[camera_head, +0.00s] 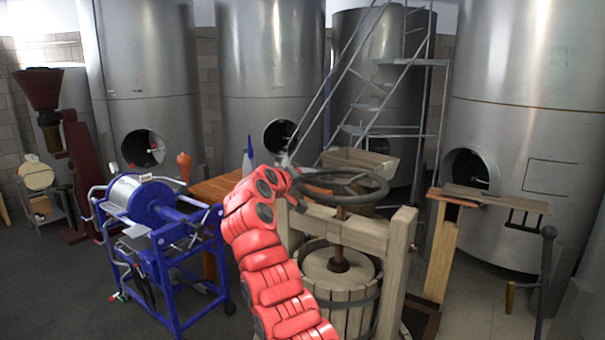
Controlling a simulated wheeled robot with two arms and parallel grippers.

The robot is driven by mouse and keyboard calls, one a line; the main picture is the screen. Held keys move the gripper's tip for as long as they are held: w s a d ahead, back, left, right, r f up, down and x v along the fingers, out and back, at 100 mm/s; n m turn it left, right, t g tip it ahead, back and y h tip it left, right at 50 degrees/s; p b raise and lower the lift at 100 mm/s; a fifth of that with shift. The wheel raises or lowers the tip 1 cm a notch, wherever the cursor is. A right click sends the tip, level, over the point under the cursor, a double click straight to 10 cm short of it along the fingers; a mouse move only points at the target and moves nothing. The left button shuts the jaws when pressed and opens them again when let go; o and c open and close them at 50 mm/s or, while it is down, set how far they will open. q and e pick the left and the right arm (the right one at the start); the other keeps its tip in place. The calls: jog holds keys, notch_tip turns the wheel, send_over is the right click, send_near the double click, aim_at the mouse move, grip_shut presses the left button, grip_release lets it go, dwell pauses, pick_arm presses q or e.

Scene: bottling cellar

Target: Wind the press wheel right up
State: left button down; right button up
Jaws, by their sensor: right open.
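The press wheel (384,188) is a dark ring lying flat on top of a central screw (340,235). The screw runs down through the pale wooden beam of the press (365,232) to the slatted basket (345,303). My red right arm rises from the bottom middle, in front of the left side of the press. My right gripper (287,161) is small and partly hidden by the arm's wrist. It is open at the left edge of the wheel; I cannot tell whether it touches the rim. My left gripper is out of the frame.
A blue wheeled machine (165,232) stands left of the press, by an orange-brown table (215,187). A wooden stand (441,248) is close on the right. Large steel tanks (270,75) and a metal stair (408,62) fill the back.

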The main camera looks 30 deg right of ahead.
jog(key=shift+d, duration=0.1)
jog(key=shift+f, duration=0.1)
grip_shut()
dwell(1.3)
